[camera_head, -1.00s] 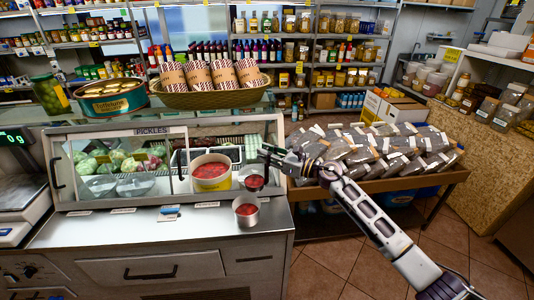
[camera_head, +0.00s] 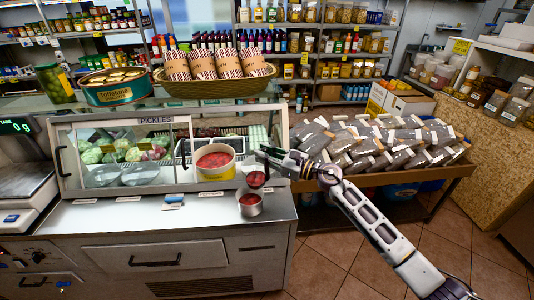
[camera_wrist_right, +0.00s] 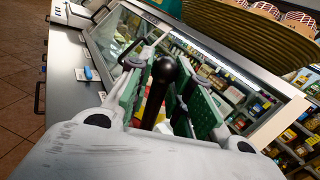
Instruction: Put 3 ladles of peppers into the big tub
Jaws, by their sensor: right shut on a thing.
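A wide white tub with a yellow label (camera_head: 216,172), holding red peppers, stands at the right end of the pickle counter. A smaller metal tub (camera_head: 249,212) with red peppers inside stands in front of it, on the steel worktop. My right gripper (camera_head: 264,153) is shut on the ladle, whose black handle (camera_wrist_right: 160,88) rises between the green-padded fingers in the wrist view. The ladle's bowl (camera_head: 257,181) hangs just above the metal tub's back edge, with dark red in it. I cannot tell whether anything is falling from it. My left gripper is not in view.
The glass pickle case (camera_head: 120,155) is left of the white tub. A basket of striped cups (camera_head: 215,88) sits above it. A scale (camera_head: 22,185) stands at the left. A table of grey bags (camera_head: 385,145) lies behind my right arm. The front worktop is mostly clear.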

